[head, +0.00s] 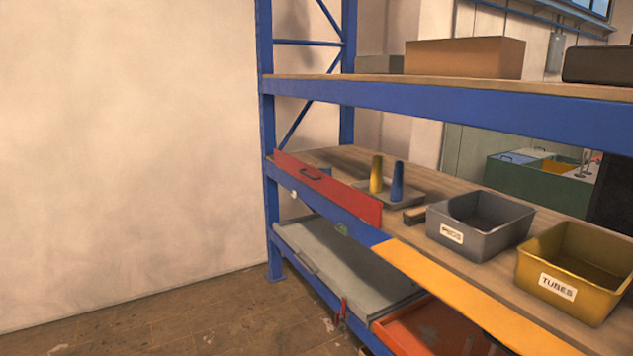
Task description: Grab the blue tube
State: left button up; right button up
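A blue tube (397,182) stands upright on a grey tray (362,193) on the middle shelf of the rack. A yellow tube (376,174) stands upright just left of it on the same tray. A red panel with a handle (330,188) stands along the shelf's front edge, in front of the tray's left part. Neither of my grippers shows in the head view.
A grey bin with a label (480,225) and a yellow bin labelled TUBES (576,270) stand right of the tray. The blue rack's upper shelf (450,100) runs above them and holds boxes. Open floor (190,325) lies at front left.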

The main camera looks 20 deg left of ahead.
aim_at(397, 187)
jog(key=u, duration=0.3)
jog(key=i+j, duration=0.5)
jog(key=i+j+u, duration=0.1)
jog(key=i+j, duration=0.35)
jog(key=i, duration=0.3)
